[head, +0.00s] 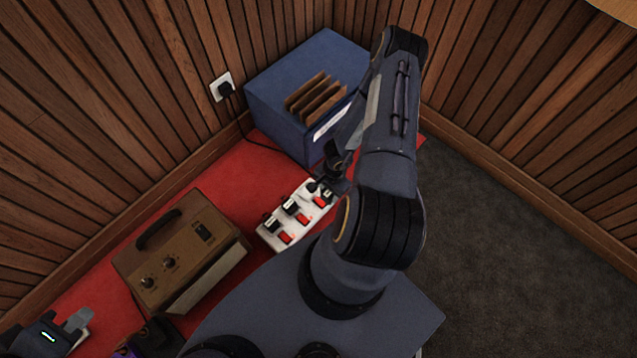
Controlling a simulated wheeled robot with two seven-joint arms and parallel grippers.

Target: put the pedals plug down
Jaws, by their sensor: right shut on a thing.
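A white power strip (268,238) with red switches lies on the red mat, with black plugs (289,204) along it. My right gripper (326,182) is at the strip's far end, close over or touching it. It is shut on a small dark thing, seemingly the pedals plug, mostly hidden by the fingers and arm. I cannot tell whether that plug is seated in the strip or just above it. My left gripper (70,328) is at the lower left corner, partly in view, away from the strip; its jaw opening is unclear.
A brown amplifier box (185,250) stands left of the strip. A blue box (290,100) with brown dividers stands behind it. A wall socket (222,88) holds a black plug and cord. The red mat (225,175) is bare between amplifier and blue box. Wooden walls close the corner.

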